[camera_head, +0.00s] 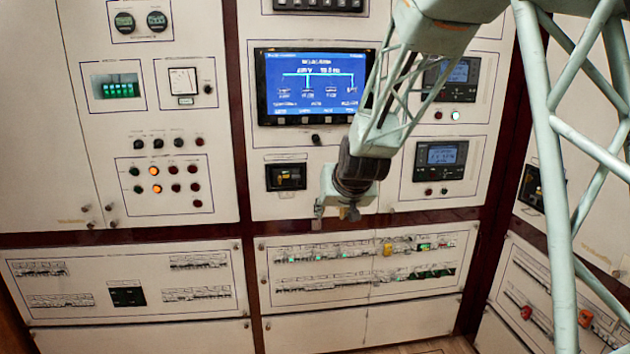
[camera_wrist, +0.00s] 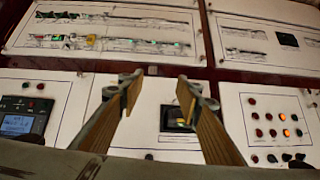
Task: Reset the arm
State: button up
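My arm (camera_head: 385,118) reaches down from the top of the head view, in front of the middle cabinet. My gripper (camera_head: 335,210) hangs at its lower end, over the lower part of the upper panel and above the breaker rows. In the wrist view my gripper (camera_wrist: 158,86) shows two tan-padded fingers, spread apart with nothing between them. The wrist picture looks upside down. A black square switch (camera_wrist: 176,118) with a yellow part shows behind the gap, near the right finger. The same switch (camera_head: 286,177) is left of my gripper in the head view.
Breaker rows (camera_head: 365,265) line the middle lower panel. A blue screen (camera_head: 313,86) sits behind and left of the arm. Meters (camera_head: 441,160) are to the right. Lit buttons (camera_head: 156,180) are on the left cabinet. Red and orange handles (camera_head: 585,318) are at lower right.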

jog(key=s+d+r+g, duration=0.1)
jog(key=s+d+r, duration=0.2)
jog(key=s, duration=0.6)
jog(key=s+d+r+g, duration=0.1)
jog(key=s+d+r, duration=0.3)
jog(key=s, duration=0.6)
jog(key=s+d+r, duration=0.3)
jog(key=s, duration=0.6)
jog(key=s+d+g, duration=0.1)
jog(key=s+d, duration=0.2)
jog(key=s, duration=1.2)
jog(key=s+d+f+m+g+h, duration=0.1)
jog(key=s+d+g, duration=0.1)
jog(key=s, duration=1.3)
jog(key=shift+s+d+h, duration=0.3)
jog(key=shift+d, duration=0.25)
